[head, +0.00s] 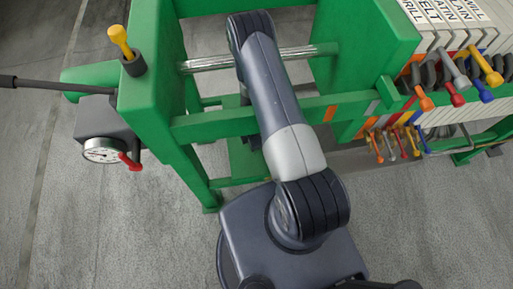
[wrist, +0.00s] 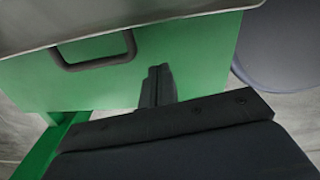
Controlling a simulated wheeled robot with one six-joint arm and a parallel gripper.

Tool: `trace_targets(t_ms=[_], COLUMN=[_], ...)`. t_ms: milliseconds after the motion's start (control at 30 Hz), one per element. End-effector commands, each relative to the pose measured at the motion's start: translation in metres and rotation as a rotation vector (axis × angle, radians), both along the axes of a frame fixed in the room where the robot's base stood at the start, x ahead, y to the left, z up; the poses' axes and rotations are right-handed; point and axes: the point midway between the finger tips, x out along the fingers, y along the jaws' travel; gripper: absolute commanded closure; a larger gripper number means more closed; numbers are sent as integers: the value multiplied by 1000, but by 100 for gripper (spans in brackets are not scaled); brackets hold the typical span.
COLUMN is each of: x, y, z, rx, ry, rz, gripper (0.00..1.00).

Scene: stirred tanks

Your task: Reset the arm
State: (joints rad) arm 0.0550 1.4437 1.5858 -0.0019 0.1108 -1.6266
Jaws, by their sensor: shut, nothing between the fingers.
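My gripper (wrist: 158,84) shows in the wrist view with its two dark fingers together and nothing between them. It points toward a green panel (wrist: 200,55) that carries a dark bar handle (wrist: 97,64) to the left of the fingers. I cannot tell whether the fingertips touch the panel. In the head view my arm reaches up and away from my base, over the green frame, and the gripper is mostly hidden behind the arm.
The green frame (head: 153,75) with a metal rod (head: 208,62) stands around my arm. A gauge (head: 102,150) with a red lever (head: 130,161) and a yellow-topped knob (head: 120,38) are at left. Coloured levers (head: 458,98) line the right. Grey floor (head: 110,225) is open at lower left.

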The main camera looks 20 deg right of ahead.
Motion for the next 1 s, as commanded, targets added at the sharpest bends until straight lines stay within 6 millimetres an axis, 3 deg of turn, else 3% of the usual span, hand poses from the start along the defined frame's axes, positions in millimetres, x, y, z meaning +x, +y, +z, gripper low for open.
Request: trace_targets(t_ms=[200,400,600,1000], x=[0,0,-1,-1], y=[0,0,0,0], z=[40,64,74,72], rx=[0,0,0,0], ry=[0,0,1,2], rz=[0,0,0,0], gripper=[100,100,100,100])
